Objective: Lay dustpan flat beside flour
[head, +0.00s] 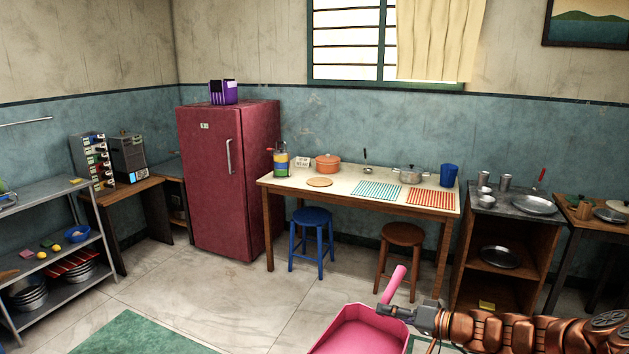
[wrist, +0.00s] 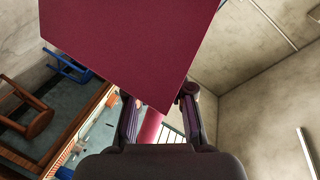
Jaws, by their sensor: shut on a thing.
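The pink dustpan (head: 352,332) is at the bottom of the head view, close to me, with its handle (head: 394,283) slanting up to the right. The lower part of the pan is cut off by the frame edge. My gripper (head: 392,311) is shut on the handle from the right. In the wrist view, the pink handle (wrist: 152,127) lies between my fingers. No clear flour label is legible. A small white labelled item (head: 302,162) stands at the table's back left, but I cannot tell whether it is flour.
The table (head: 333,187) holds an orange pot (head: 327,164), striped mats (head: 377,190), a metal pot (head: 410,174) and a blue cup (head: 448,175). Blue (head: 311,218) and brown (head: 403,236) stools stand before it. The red fridge (head: 215,190) is left. Open floor lies between.

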